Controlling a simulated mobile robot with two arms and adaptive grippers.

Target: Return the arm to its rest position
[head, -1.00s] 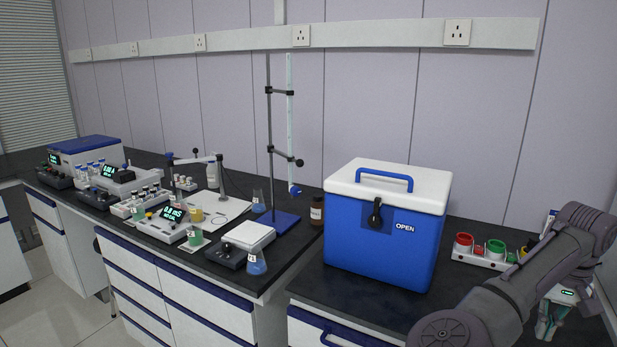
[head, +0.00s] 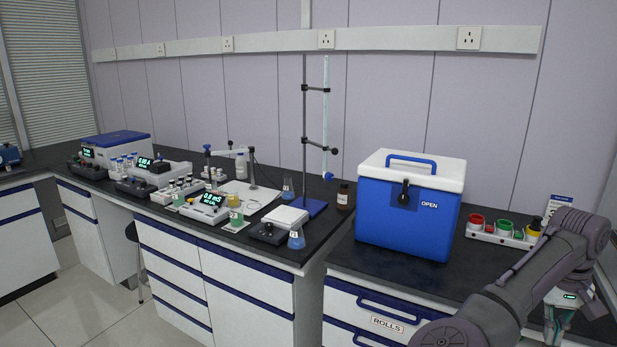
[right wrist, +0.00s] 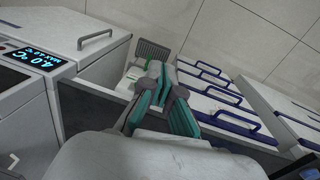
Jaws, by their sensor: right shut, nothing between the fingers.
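My right arm (head: 500,300) comes in at the lower right of the head view, bent, over the right end of the dark bench. My right gripper (head: 555,338) hangs below its forearm, partly cut off by the bottom edge. In the right wrist view the right gripper (right wrist: 160,68) shows its teal-lined fingers meeting at the tips, shut and empty. It points toward white drawer fronts with blue handles (right wrist: 216,92). My left gripper is not in view.
A blue cooler box (head: 405,220) with a white lid stands on the bench left of my right arm. A tray of coloured buttons (head: 497,237) sits behind the arm. A burette stand (head: 304,130) and glassware stand further left. A unit reading 4.0 °C (right wrist: 35,58) is at left in the wrist view.

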